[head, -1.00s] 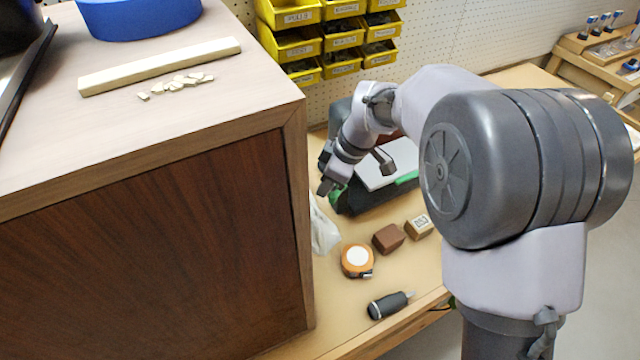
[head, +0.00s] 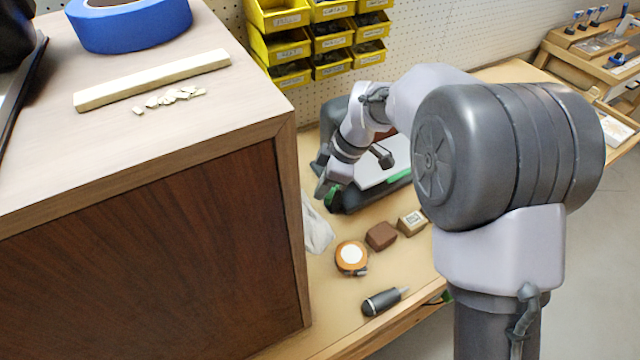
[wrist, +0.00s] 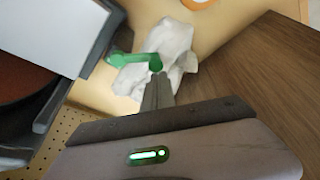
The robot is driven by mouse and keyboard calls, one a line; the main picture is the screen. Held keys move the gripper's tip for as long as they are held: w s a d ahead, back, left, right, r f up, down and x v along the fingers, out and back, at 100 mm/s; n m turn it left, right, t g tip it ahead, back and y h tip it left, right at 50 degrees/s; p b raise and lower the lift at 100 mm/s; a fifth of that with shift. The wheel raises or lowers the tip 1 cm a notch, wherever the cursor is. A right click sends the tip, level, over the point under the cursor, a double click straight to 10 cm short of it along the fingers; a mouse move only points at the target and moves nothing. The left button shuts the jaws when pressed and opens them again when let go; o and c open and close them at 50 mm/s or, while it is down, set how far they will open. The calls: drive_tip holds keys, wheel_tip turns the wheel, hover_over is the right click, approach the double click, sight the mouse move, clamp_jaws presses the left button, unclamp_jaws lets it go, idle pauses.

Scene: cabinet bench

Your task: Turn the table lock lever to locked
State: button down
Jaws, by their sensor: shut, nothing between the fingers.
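The table lock lever is green, and in the wrist view its arm (wrist: 132,60) runs from the machine's edge to a rounded end near my fingertips. In the head view a little of the green lever (head: 333,192) shows beside my gripper (head: 323,190). In the wrist view my gripper (wrist: 157,76) is shut and empty, its tips at or very near the lever's rounded end. I cannot tell whether they touch. The machine (head: 346,198) is dark with a pale flat table (head: 392,166), partly hidden by my arm. No lock marking is readable.
A crumpled whitish cloth (head: 316,228) lies below the lever, between machine and wooden cabinet (head: 150,255).

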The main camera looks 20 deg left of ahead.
drive_tip(key=d+n+p, duration=0.1)
drive_tip(key=d+n+g+p, duration=0.1)
drive_tip(key=n, duration=0.1)
drive_tip(key=shift+r+p, duration=0.2)
drive_tip(key=shift+p, duration=0.15)
drive_tip(key=shift+w+d+n+h, duration=0.1)
drive_tip(key=shift+d+n+h, duration=0.05)
drive_tip(key=shift+n+h, duration=0.15)
drive_tip(key=shift+w+d+f+p, duration=0.1)
drive_tip(key=shift+w+d+p, duration=0.05)
drive_tip(key=shift+d+p, duration=0.2)
drive_tip(key=shift+w+d+f+p, duration=0.1)
drive_tip(key=shift+w+d+p, duration=0.1)
drive_tip(key=shift+d, duration=0.25)
drive_tip(key=shift+a, duration=0.1)
drive_tip(key=shift+w+a, duration=0.2)
drive_tip(key=shift+a, duration=0.5)
